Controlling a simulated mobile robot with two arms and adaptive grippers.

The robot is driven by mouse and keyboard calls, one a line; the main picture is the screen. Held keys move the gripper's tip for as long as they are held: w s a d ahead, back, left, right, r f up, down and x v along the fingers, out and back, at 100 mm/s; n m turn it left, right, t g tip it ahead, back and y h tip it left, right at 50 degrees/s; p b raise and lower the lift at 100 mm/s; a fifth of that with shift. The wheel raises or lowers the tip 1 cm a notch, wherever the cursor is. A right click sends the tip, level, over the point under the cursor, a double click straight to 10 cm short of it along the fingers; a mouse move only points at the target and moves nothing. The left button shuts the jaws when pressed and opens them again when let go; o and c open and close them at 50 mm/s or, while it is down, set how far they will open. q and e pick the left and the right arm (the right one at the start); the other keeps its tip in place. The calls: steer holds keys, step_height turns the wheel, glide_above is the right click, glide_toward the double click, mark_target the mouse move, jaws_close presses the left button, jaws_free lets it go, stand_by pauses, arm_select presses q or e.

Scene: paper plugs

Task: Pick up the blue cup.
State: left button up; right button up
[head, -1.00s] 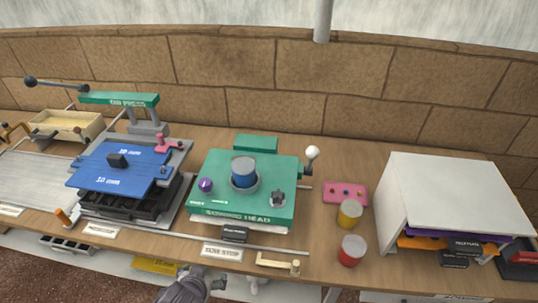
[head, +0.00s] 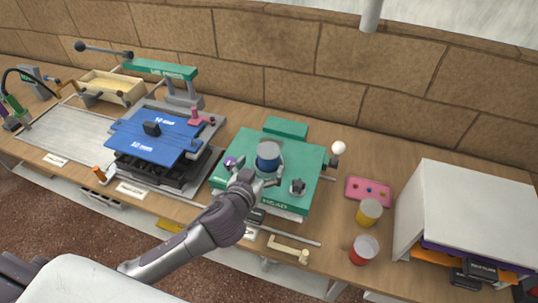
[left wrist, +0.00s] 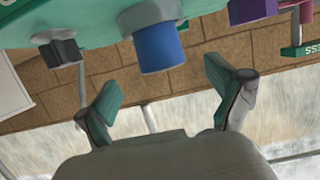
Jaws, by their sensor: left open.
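The blue cup (head: 268,157) with a grey top stands in a round grey seat on the green plate (head: 232,160) of the screwing head station. In the left wrist view the blue cup (left wrist: 158,46) shows ahead, between the two fingers but beyond their tips. My left gripper (head: 262,178) is just in front of the cup in the head view, open and empty. Its two green-padded fingers (left wrist: 163,85) stand apart in the left wrist view. I cannot tell whether any finger touches the cup. My right gripper is not in view.
A purple knob (head: 230,162) and a dark grey knob (head: 297,186) flank the cup on the plate. A white ball lever (head: 338,148) stands at the right. Yellow (head: 369,213) and red (head: 363,250) cups stand farther right. A blue press plate (head: 155,138) lies left.

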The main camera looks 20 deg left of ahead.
mark_target(270, 150)
arm_select(q)
steer(key=shift+x, duration=0.9)
steer(key=p+x, duration=0.2)
steer(key=x, duration=0.2)
steer(key=shift+w+f, duration=0.2)
steer(key=shift+w, duration=0.15)
steer(key=shift+w+f, duration=0.15)
steer(key=shift+w, duration=0.15)
steer(key=shift+s, duration=0.1)
steer(key=c, duration=1.3)
steer(key=shift+o, duration=0.2)
step_height(270, 150, up, 4)
steer(key=shift+d+r+b, duration=0.15)
steer(key=shift+r+b, duration=0.05)
steer(key=shift+b, duration=0.25)
steer(key=s+d+r+b, duration=0.2)
steer(key=s+d+r, duration=0.4)
steer(key=s+d, duration=0.1)
steer(key=shift+s+d+r, duration=0.15)
steer(key=shift+d+r, duration=0.2)
steer(key=shift+d, duration=0.55)
